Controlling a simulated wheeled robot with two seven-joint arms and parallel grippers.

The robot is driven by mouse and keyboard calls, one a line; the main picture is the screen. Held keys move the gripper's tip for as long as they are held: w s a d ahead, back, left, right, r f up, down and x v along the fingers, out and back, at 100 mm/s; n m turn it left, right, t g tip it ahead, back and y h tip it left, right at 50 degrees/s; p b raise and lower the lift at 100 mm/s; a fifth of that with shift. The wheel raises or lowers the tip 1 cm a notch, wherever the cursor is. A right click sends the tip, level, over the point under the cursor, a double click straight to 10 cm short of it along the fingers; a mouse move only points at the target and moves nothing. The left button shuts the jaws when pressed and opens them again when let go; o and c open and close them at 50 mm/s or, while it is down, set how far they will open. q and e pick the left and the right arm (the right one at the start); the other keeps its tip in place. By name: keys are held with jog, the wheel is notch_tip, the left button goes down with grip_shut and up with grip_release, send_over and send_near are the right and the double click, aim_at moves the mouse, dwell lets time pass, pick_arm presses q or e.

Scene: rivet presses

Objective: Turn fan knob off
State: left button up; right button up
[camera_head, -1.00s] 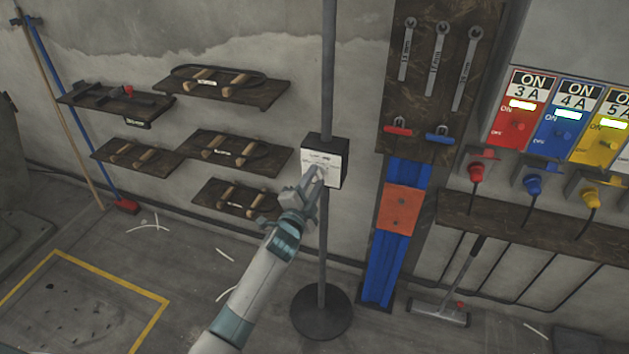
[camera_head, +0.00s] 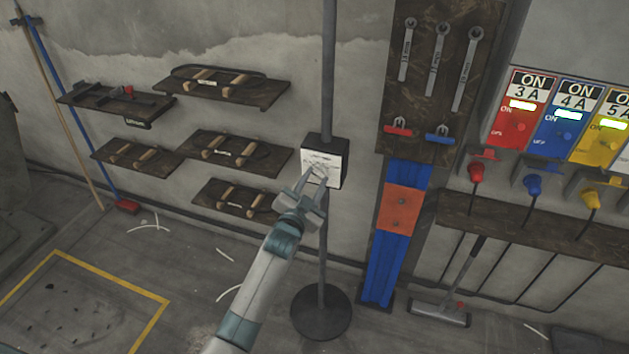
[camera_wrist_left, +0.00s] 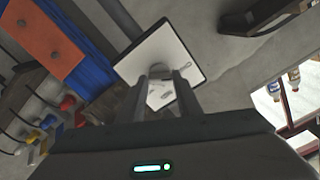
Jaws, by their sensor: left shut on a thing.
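The fan's control box (camera_head: 334,160) is a dark box with a white front plate, fixed on a grey pole (camera_head: 328,60). My left gripper (camera_head: 313,178) is in front of the plate, its fingertips at the plate's middle. The knob's exact pointing direction is hard to tell. My right gripper is not in view.
The pole stands on a round black base (camera_head: 321,312). Wooden wall shelves (camera_head: 236,150) are to the left. A blue rail with an orange plate (camera_head: 400,207), a wrench board (camera_head: 440,75) and coloured power switches (camera_head: 560,118) are to the right.

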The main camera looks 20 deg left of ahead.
pick_arm(q)
jog(key=shift+f+n, duration=0.1)
jog(key=shift+n, duration=0.6)
jog(key=o, duration=1)
jog(key=shift+o, duration=0.2)
jog(key=shift+s, duration=0.15)
jog(key=s+b, duration=0.4)
jog(key=s, duration=1.3)
jog(key=shift+a+b, duration=0.3)
jog(key=shift+b, duration=0.1)
jog(key=shift+s, duration=0.1)
